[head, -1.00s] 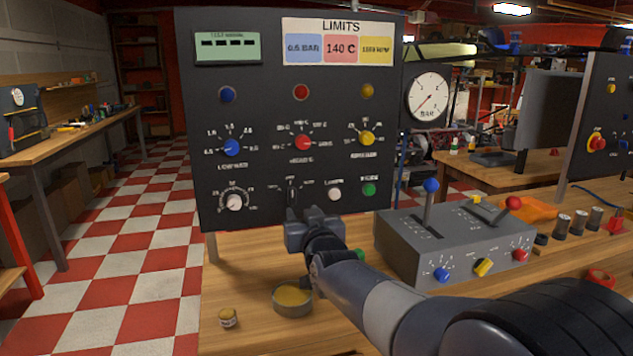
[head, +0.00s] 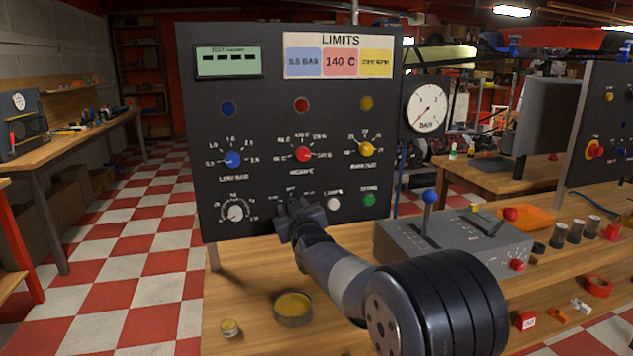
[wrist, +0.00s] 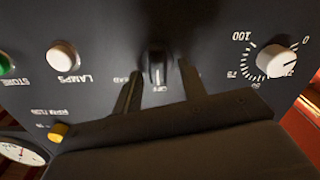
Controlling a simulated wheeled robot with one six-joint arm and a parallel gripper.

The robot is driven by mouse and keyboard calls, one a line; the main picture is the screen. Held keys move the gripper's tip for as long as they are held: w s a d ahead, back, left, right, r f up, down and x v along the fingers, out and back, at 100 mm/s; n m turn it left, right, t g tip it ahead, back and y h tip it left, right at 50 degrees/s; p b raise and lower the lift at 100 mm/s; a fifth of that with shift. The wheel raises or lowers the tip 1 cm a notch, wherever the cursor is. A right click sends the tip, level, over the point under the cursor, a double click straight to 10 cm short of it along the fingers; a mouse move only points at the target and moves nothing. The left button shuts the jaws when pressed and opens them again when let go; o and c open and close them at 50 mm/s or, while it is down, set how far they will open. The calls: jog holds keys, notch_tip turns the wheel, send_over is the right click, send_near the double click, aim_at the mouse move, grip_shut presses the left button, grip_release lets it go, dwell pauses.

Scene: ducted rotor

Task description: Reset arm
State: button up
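In the head view my gripper (head: 292,218) is at the lower middle of the dark control panel (head: 215,130), in front of the black selector knob, which it mostly hides there. In the wrist view the black knob (wrist: 158,66) shows with a light pointer line, between my two fingertips. The fingers are apart, with a gap visible on each side of the knob, so the gripper looks open. I cannot tell how deep the fingers reach along the knob.
A white dial knob (wrist: 277,62) and a white lamps button (wrist: 62,55) flank the selector. A grey lever box (head: 400,240) stands right of my arm.

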jog(key=s+d+n+p, duration=0.2)
jog(key=s+n+p, duration=0.6)
jog(key=n, duration=0.1)
jog(key=shift+s+f, duration=0.2)
jog(key=shift+s, duration=0.2)
dwell(0.6)
jog(key=shift+f, duration=0.1)
